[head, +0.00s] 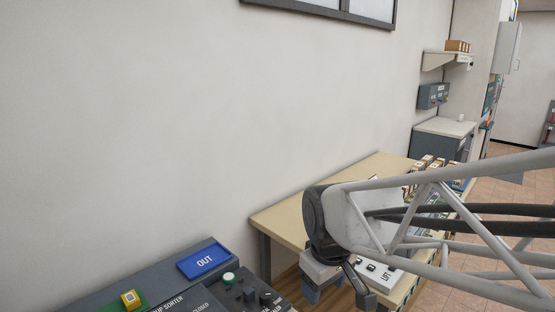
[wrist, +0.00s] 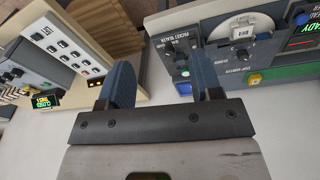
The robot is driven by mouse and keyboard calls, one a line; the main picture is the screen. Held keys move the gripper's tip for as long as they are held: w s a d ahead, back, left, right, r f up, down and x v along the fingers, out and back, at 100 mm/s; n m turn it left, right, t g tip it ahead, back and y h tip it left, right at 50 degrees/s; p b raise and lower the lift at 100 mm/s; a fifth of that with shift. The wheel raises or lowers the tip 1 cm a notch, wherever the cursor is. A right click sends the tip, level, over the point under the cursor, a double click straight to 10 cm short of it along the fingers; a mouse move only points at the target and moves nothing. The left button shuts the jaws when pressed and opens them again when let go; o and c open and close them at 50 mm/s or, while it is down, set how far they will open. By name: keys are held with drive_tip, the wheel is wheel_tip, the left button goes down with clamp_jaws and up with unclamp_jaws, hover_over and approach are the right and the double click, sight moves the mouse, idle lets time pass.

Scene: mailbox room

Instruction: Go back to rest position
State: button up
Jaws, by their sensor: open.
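My gripper shows in the wrist view (wrist: 163,85) with its two blue-grey fingers apart and nothing between them. In the head view my gripper (head: 340,294) hangs at the end of my arm, low in the picture, in front of the beige table (head: 285,218). Its fingertips are partly cut off or hidden there. A white panel with dark buttons marked LIFT (head: 378,274) is just right of my gripper, and it also shows in the wrist view (wrist: 62,48) at upper left.
Several small items (head: 425,164) stand on the table's far right. A machine panel (wrist: 240,52) is at the wrist view's upper right.

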drive_tip(key=s+d+r+m, duration=0.1)
drive_tip(key=s+d+m, duration=0.6)
drive_tip(key=s+d, duration=0.2)
drive_tip(key=shift+s+d+t+h, duration=0.3)
drive_tip(key=shift+s+d+t, duration=0.1)
drive_tip(key=shift+s, duration=0.5)
drive_tip(key=shift+o, duration=0.3)
